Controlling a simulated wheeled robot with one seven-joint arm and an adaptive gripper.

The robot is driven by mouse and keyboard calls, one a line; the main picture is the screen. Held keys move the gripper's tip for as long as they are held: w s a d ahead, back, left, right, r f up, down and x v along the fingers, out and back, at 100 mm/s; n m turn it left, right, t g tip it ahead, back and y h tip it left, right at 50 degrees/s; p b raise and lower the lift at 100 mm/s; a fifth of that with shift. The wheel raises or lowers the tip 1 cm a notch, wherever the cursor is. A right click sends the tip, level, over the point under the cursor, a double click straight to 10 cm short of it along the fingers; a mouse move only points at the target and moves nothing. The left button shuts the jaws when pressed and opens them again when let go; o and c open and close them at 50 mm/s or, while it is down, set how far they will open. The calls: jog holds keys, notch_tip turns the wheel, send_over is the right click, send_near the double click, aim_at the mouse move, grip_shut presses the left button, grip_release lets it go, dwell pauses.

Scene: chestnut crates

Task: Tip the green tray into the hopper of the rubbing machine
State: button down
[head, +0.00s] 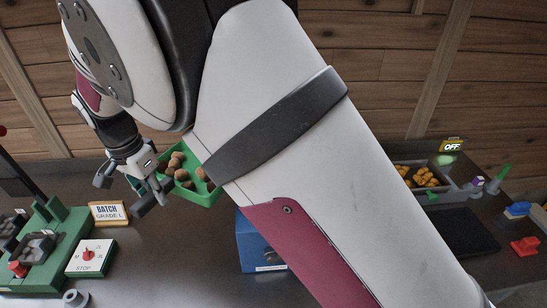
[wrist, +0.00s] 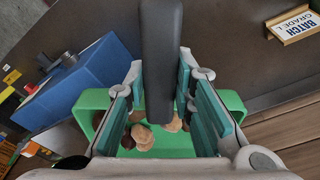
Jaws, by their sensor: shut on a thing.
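The green tray (head: 205,197) holds several brown chestnuts (head: 180,172) and shows left of centre in the head view, partly behind my arm. It also shows in the wrist view (wrist: 236,103), with chestnuts between my fingers. My gripper (head: 138,183) is at the tray's left side. In the wrist view my gripper (wrist: 163,105) is shut on the tray, with a dark upright bar between the fingers. I cannot tell the tray's height above the table. I cannot make out which part is the rubbing machine's hopper.
A green machine (head: 55,238) with a STOP plate (head: 90,258) stands at left, beside a BATCH sign (head: 108,213). A blue box (head: 250,246) stands below the tray. At right are a grey crate (head: 447,172) of yellowish pieces, an OFF sign (head: 451,145) and small coloured items.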

jog(key=shift+w+r, duration=0.1)
jog(key=shift+w, duration=0.25)
jog(key=shift+r, duration=0.1)
